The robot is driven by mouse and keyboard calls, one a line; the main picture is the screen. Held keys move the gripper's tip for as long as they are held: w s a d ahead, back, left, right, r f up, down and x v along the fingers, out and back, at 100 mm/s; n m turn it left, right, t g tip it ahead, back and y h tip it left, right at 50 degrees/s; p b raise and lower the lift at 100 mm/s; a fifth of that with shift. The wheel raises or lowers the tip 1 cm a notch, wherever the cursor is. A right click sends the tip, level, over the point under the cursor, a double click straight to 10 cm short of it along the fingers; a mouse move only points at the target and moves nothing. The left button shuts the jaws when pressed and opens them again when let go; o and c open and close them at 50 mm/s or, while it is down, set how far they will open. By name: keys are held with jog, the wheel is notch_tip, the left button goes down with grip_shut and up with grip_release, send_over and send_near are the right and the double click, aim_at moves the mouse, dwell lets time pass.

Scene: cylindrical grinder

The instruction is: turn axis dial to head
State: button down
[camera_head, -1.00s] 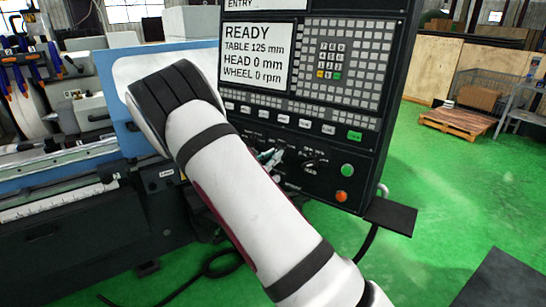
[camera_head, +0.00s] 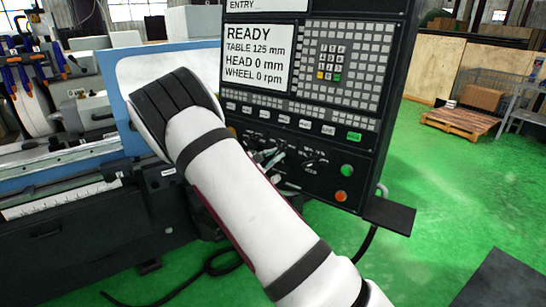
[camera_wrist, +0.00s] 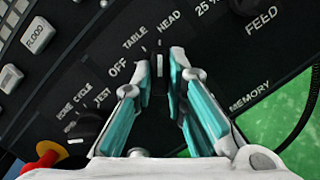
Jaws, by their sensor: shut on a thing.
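The axis dial (camera_wrist: 159,68) is a small dark knob on the black control panel, with OFF, TABLE and HEAD printed around it in the wrist view. A light mark at its upper end points up between the TABLE and HEAD labels. My gripper (camera_wrist: 161,58) has its two teal-padded fingers closed on the dial's two sides. The fingers hide part of the dial and panel. In the head view my gripper (camera_head: 268,156) is at the lower panel, partly behind my white arm. The dial cannot be made out there.
The screen (camera_head: 257,55) reads READY, TABLE 125 mm, HEAD 0 mm. A FEED knob (camera_wrist: 245,5), a mode knob (camera_wrist: 88,127) and a red-and-yellow button (camera_wrist: 42,160) lie near the gripper. Green (camera_head: 347,170) and orange (camera_head: 341,196) buttons sit at the panel's lower right.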

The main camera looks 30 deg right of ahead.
jog(key=c, duration=1.6)
grip_release()
jog(key=shift+a, duration=0.15)
jog(key=v, duration=1.1)
jog(key=shift+s+a, duration=0.2)
jog(key=shift+a, duration=0.15)
jog(key=shift+r, duration=0.1)
